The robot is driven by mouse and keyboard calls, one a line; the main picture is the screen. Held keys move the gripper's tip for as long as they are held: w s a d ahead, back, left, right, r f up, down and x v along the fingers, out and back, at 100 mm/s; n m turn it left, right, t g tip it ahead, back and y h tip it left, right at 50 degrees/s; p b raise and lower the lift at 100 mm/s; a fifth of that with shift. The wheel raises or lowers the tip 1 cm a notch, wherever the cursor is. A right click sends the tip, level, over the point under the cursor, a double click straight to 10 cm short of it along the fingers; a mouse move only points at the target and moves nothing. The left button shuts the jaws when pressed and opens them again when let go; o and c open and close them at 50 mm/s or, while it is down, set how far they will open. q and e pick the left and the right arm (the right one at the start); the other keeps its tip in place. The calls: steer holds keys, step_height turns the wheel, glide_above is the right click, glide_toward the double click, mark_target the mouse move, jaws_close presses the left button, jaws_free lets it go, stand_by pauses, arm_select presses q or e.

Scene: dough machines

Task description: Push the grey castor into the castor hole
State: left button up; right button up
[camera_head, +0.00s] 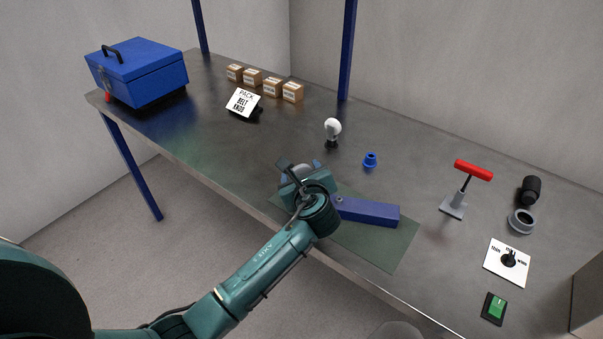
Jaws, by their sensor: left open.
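My left gripper (302,168) is open over the left end of the green mat, beside a long blue block (368,212). A grey rounded shape shows between its fingers; I cannot tell whether it is the grey castor or part of my gripper. A small round spot, perhaps the castor hole, shows at the block's left end beside my wrist. A pale rounded head on a dark stem (333,127) stands upright behind the gripper, apart from it; it may also be the castor. My right gripper is not in view.
A small blue part (370,160) stands behind the block. A red-handled tool (473,170), a grey ring (522,221), a black cylinder (530,190), a dial plate (507,263) and a green switch (494,308) are at right. A blue toolbox (140,70), a sign (243,102) and several cartons are at left.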

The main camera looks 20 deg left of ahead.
arm_select(q)
steer(key=shift+s+r, duration=0.1)
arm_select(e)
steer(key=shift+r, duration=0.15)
arm_select(q)
steer(key=shift+s+d+r+p, duration=0.1)
steer(key=shift+s+d+p, duration=0.1)
steer(key=shift+p, duration=0.3)
steer(key=shift+p+v, duration=0.75)
steer(key=shift+v, duration=1.15)
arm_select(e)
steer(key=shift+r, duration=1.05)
